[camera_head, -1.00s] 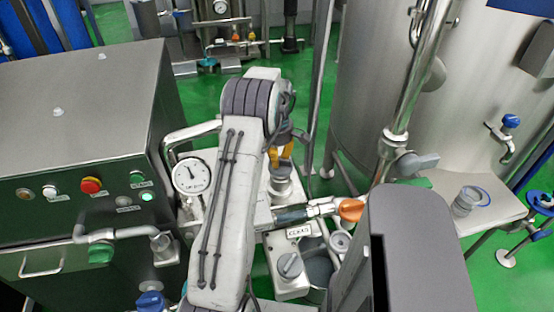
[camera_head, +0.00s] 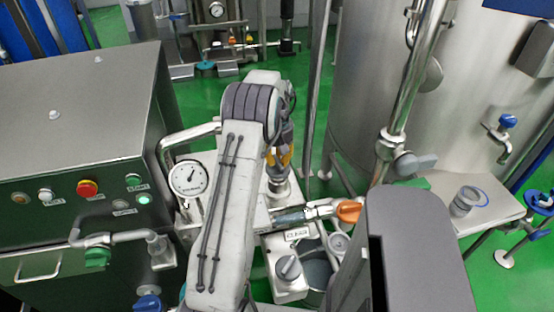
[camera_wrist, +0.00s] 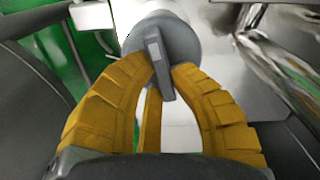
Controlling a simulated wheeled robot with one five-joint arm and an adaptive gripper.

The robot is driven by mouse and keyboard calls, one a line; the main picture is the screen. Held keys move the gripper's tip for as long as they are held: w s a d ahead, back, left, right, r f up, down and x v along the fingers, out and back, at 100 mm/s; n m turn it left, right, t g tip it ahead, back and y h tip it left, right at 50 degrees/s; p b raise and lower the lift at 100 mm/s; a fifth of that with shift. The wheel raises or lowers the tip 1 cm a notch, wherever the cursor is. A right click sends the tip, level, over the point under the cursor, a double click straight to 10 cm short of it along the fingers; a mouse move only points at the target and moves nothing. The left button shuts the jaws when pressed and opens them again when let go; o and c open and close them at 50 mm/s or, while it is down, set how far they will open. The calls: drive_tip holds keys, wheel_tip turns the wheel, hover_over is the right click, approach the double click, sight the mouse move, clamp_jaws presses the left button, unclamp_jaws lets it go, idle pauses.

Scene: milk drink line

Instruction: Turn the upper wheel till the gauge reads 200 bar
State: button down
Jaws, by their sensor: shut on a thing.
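My gripper (camera_wrist: 166,76) has its yellow fingers closed on the bar of a grey round wheel (camera_wrist: 183,38) in the wrist view. One fingertip lies on each side of the bar. In the head view my gripper (camera_head: 281,158) shows only partly beside my arm, above a steel fitting, and the grip itself is mostly hidden. The round white pressure gauge (camera_head: 188,179) stands left of my arm. Its needle points roughly upward, a little to the right; the numbers are too small to read.
A lower grey knob (camera_head: 288,268) sits on a pale block right of my arm. An orange-handled valve (camera_head: 348,211) is close by. A steel cabinet (camera_head: 75,110) with buttons stands left and a large tank (camera_head: 400,60) right. Green floor shows between them.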

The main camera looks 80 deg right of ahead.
drive_tip(key=shift+s+f+m, duration=0.1)
drive_tip(key=shift+m, duration=1)
drive_tip(key=c, duration=1.1)
unclamp_jaws()
wheel_tip(320, 180, up, 12)
idle(1.0)
